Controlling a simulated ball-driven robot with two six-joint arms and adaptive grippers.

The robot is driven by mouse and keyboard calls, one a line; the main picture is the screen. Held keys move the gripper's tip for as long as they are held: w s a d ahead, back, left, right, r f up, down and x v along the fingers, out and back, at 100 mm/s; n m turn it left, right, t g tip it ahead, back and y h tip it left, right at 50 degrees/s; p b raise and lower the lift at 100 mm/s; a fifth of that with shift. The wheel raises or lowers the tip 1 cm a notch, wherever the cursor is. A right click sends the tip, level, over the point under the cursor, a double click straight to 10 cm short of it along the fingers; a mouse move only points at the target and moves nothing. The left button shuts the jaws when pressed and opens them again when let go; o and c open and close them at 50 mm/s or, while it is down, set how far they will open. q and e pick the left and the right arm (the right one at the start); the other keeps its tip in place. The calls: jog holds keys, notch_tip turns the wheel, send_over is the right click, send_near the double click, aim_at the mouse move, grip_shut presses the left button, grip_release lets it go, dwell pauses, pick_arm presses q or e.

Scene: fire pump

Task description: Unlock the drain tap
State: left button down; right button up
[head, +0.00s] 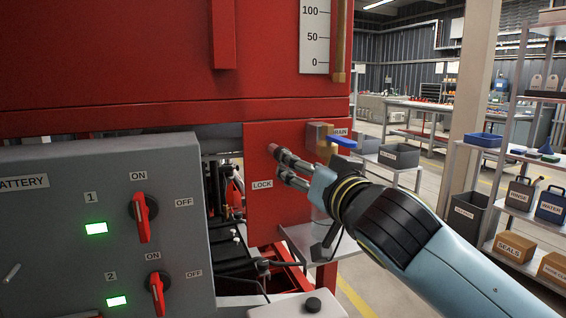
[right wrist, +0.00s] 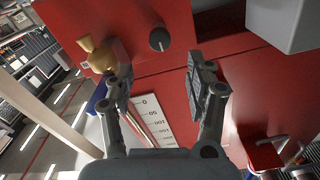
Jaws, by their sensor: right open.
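The drain tap is a brass body (head: 320,138) with a blue lever (head: 343,142) on the red panel (head: 262,220), beside a partly covered DRAIN label. In the right wrist view the brass body (right wrist: 97,55) and blue lever (right wrist: 97,96) are at the left, partly behind a finger. A round dark knob (right wrist: 159,39) with a pale mark sits on the red panel there, beyond the gap between my fingertips. A LOCK label (head: 262,184) is on the panel in the head view. My right gripper (head: 279,165) is open and empty, in front of the panel, left of the tap. My left gripper is out of view.
A grey battery box (head: 70,220) with two red switches (head: 140,215) and green lights stands at the left. A white level scale (head: 314,40) is above the tap. Shelves with bins (head: 400,156) stand behind at the right. A dark opening lies between box and panel.

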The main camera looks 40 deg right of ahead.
jog(key=p+x, duration=0.1)
jog(key=x, duration=0.9)
jog(key=shift+w, duration=0.15)
grip_shut()
